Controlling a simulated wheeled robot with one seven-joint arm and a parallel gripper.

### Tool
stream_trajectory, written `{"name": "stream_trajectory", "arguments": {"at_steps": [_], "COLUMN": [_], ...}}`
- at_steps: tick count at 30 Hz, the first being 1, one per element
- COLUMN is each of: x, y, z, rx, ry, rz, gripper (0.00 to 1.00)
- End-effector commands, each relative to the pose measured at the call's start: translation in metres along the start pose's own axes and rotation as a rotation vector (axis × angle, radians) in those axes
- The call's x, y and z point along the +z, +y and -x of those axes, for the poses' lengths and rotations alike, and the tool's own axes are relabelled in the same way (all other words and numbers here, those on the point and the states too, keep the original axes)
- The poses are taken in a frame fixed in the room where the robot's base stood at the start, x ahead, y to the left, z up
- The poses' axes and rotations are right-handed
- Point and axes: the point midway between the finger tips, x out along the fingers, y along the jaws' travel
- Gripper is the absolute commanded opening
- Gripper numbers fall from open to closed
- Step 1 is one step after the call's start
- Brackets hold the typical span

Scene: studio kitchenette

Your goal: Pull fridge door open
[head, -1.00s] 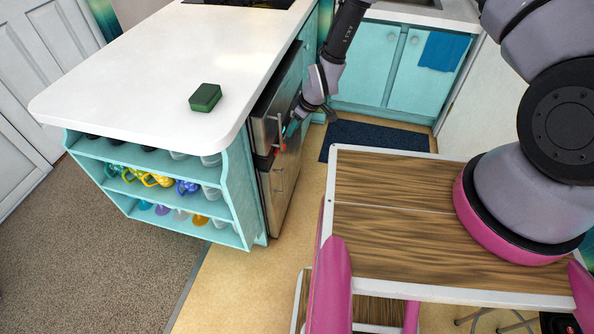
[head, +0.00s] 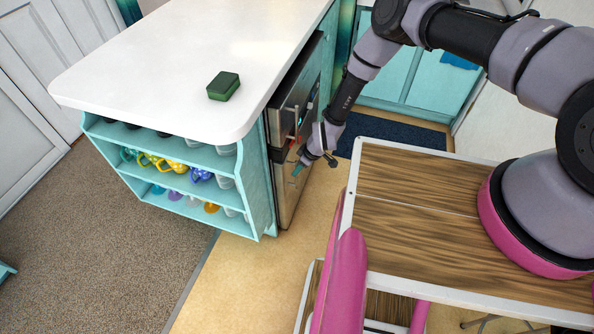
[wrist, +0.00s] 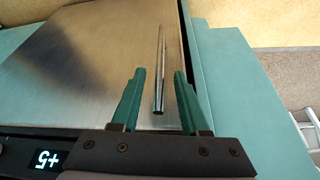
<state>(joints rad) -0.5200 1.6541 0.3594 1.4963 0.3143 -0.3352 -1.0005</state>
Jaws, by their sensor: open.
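The steel fridge (head: 288,196) is built in under the right side of the white counter, and its front appears closed. My gripper (head: 299,167) is open beside the lower part of that front. In the wrist view a brushed steel door (wrist: 85,70) fills the left and middle. Its slim bar handle (wrist: 161,45) appears between the two green fingers of my gripper (wrist: 160,76) and runs on past their tips. The fingers are apart from each other and not closed on the bar. I cannot tell how deep the handle sits between them.
A green box (head: 223,86) lies on the white counter (head: 160,65). Open shelves (head: 180,165) of coloured mugs form the counter's near end. A pink-legged wood-top cart (head: 425,240) stands at the right. Tan floor lies clear between it and the fridge. A dark blue mat (head: 395,132) lies behind.

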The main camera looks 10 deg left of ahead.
Motion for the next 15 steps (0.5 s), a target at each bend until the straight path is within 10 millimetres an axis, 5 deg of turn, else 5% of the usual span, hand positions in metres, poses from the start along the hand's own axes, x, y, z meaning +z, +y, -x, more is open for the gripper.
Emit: {"name": "stream_trajectory", "arguments": {"at_steps": [6,15], "x": [0.000,0.000], "y": [0.000,0.000], "z": [-0.024,-0.028], "rx": [0.000,0.000], "ry": [0.000,0.000], "rz": [-0.002,0.000], "gripper": [0.45,0.45]}}
